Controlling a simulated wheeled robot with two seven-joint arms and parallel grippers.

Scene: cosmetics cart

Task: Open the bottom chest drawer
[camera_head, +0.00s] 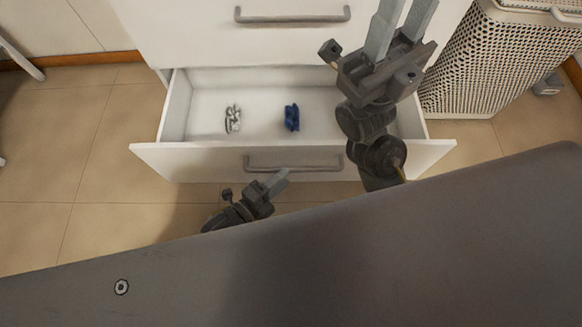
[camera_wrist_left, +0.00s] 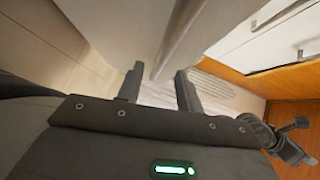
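The white chest's bottom drawer (camera_head: 262,74) is pulled out, its inside visible from above in the head view. Its front carries a grey bar handle (camera_head: 320,168). My left gripper (camera_head: 278,181) is low in front of the drawer front, its fingertips at or just below the left part of the handle; contact is unclear. In the left wrist view its fingers (camera_wrist_left: 158,84) are apart, with a pale grey edge between them and gaps on both sides. My right gripper (camera_head: 402,20) is above the drawer's right side, fingers apart and empty, pointing at the chest.
A white item (camera_head: 233,119) and a blue item (camera_head: 292,117) lie in the drawer. The closed drawer above has its own handle (camera_head: 292,16). A perforated basket (camera_head: 485,65) stands right of the chest. Tiled floor (camera_head: 100,195) is clear on the left.

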